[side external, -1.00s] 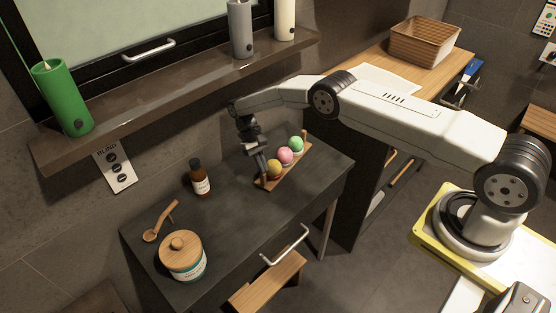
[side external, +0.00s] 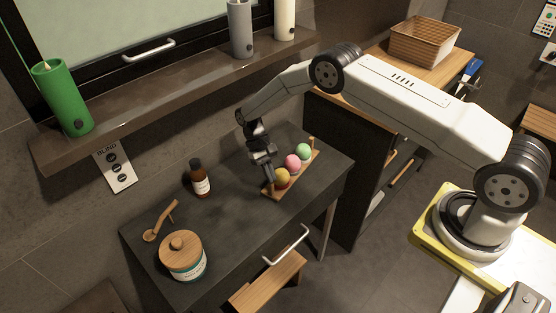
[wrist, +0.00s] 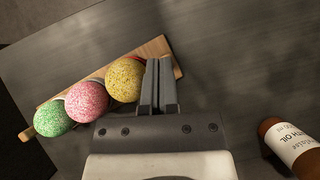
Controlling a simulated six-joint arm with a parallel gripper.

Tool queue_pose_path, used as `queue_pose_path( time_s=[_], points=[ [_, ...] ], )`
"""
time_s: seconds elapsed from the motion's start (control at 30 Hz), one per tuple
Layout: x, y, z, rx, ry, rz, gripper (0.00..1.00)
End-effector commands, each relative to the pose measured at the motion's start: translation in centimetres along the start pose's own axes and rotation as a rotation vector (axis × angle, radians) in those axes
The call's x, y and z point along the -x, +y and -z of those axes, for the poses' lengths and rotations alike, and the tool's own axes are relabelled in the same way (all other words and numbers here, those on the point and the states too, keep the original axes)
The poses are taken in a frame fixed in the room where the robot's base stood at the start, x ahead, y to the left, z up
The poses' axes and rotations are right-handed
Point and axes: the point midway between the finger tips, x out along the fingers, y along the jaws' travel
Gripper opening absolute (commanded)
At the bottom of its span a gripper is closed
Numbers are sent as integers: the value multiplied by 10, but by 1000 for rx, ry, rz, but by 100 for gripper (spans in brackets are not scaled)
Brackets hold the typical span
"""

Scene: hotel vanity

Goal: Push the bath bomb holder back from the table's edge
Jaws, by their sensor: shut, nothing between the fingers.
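The bath bomb holder (side external: 271,193) is a narrow wooden board on the dark table, lying at a slant near the front right edge. It carries a yellow bath bomb (side external: 281,180), a pink one (side external: 292,163) and a green one (side external: 303,150) in a row. In the wrist view the holder (wrist: 162,46) runs from upper middle to lower left. My gripper (side external: 269,179) is shut and empty, pointing down at the holder's yellow-bomb end. In the wrist view its fingertips (wrist: 158,66) overlap the wood beside the yellow bomb; I cannot tell whether they touch.
A brown bath oil bottle (side external: 200,179) stands left of my gripper. A wooden spoon (side external: 160,222) and a lidded jar (side external: 183,257) are at the table's left end. The table between bottle and holder is clear. A shelf with candles (side external: 62,97) runs behind.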

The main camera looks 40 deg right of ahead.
Motion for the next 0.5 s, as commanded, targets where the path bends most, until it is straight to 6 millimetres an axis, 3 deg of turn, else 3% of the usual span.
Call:
queue_pose_path(
  time_s=[0.03, 0.5],
  points=[
    [-14, 1, -6, -2, -22, -5, 0],
    [-34, 1, -37, -2, -22, -5, 0]
  ],
)
